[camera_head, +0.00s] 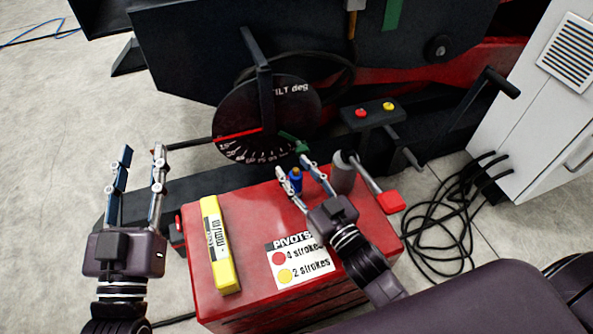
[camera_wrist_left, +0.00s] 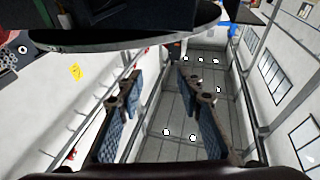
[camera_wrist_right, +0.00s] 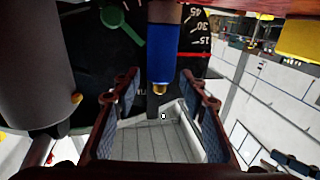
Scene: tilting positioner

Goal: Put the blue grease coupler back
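The blue grease coupler (camera_head: 296,182) stands upright at the back of the red box's top. My right gripper (camera_head: 306,178) is open, with its fingers pointed at the coupler. In the right wrist view the blue coupler (camera_wrist_right: 161,52), with a brass tip, lies ahead between the lines of the two open fingers; I see no finger touching it. My left gripper (camera_head: 141,152) is open and empty, left of the red box; its open fingers also show in the left wrist view (camera_wrist_left: 157,90).
The red box (camera_head: 245,220) carries a yellow labelled block (camera_head: 220,245), a "PIVOTS" card (camera_head: 298,262) and a grey cylinder (camera_head: 343,176) close right of the coupler. A black tilt dial (camera_head: 285,100) stands behind. Black cables (camera_head: 440,232) lie on the floor at right.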

